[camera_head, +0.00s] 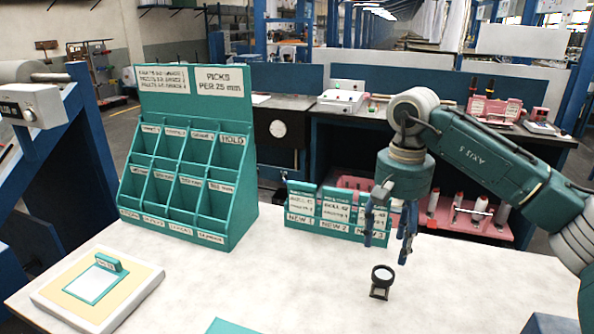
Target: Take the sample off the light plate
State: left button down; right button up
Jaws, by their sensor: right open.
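The light plate (133,292) is a pale slab with a yellowish top at the front left of the white table. The sample (90,285) lies flat on it, a white rectangle in a teal frame with a raised, lettered teal tab (109,262) at its back edge. My right gripper (386,247) is open and empty, pointing down over the right half of the table, well to the right of the sample. It hangs in front of a low teal card rack. My left gripper is not in view.
A teal rack (215,205) of labelled compartments stands behind the plate. A low teal rack (325,212) with white cards stands at the table's back. A small black magnifier (381,281) stands below my right gripper. The middle of the table is clear.

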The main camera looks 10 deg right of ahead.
aim_at(94, 283)
jog(key=k+j, duration=1.1)
jog(key=k, duration=0.2)
